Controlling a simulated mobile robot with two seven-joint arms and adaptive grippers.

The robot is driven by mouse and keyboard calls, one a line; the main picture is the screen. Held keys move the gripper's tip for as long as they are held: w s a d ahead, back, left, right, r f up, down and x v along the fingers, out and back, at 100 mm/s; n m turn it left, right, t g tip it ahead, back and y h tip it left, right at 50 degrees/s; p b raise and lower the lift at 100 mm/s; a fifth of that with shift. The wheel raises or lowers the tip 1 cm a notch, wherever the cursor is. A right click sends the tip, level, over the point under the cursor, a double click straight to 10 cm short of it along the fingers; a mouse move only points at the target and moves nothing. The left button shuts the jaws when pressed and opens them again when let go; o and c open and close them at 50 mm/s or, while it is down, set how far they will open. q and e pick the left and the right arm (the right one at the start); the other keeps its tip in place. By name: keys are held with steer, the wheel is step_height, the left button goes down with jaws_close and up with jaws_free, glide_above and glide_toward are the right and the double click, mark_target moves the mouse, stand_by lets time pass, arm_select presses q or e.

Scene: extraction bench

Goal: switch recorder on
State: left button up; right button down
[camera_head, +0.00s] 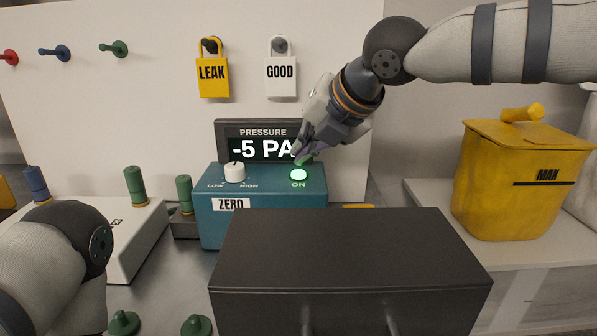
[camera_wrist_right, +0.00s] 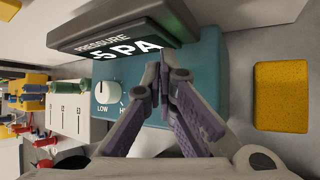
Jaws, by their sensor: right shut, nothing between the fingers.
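The recorder is a teal box (camera_head: 262,200) with a dark display (camera_head: 262,142) behind its top that reads PRESSURE -5 PA. On its top are a white LOW/HIGH knob (camera_head: 235,172) and a round green button (camera_head: 299,175) marked ON, which is lit. My right gripper (camera_head: 304,156) is shut and empty, just above and behind the button; whether it touches is unclear. In the right wrist view the shut fingertips (camera_wrist_right: 163,60) are over the teal top beside the knob (camera_wrist_right: 107,92) and hide the button. My left arm shows at lower left; its gripper is out of frame.
A dark grey box (camera_head: 350,250) stands in front of the recorder. A yellow bin (camera_head: 520,185) marked MAX sits on the right counter. A white box (camera_head: 125,245) with green and blue pegs is at left.

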mark_target(303, 171)
steer(key=shift+r, duration=2.5)
